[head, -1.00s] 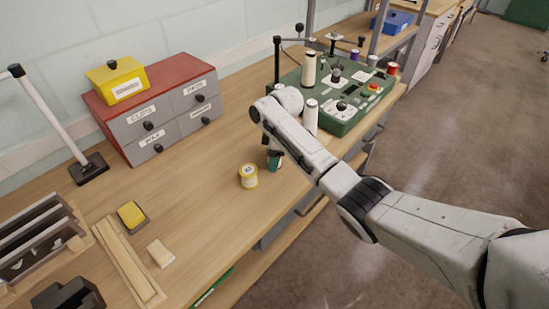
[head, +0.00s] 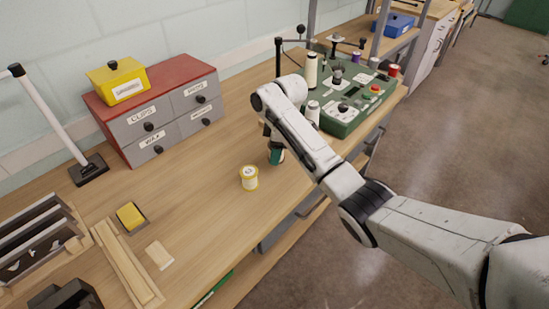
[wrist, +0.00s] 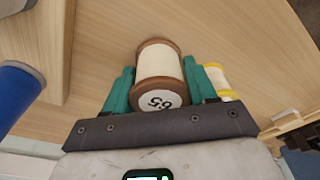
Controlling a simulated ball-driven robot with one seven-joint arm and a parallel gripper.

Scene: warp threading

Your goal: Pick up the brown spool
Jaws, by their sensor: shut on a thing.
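The brown spool (wrist: 160,62) has brown wooden flanges, cream thread and a white end label with dark digits. In the wrist view it sits between the two green fingers of my gripper (wrist: 158,88), which is shut on it. In the head view the gripper (head: 276,157) hangs over the bench, to the right of a yellow-rimmed spool. My arm and fingers hide the brown spool there.
The yellow-rimmed spool (head: 249,178) stands close by and shows in the wrist view (wrist: 216,77). A blue spool (wrist: 14,88) is at the wrist view's left edge. A green machine (head: 348,100) stands behind, drawers (head: 160,110) at back left. The bench middle is clear.

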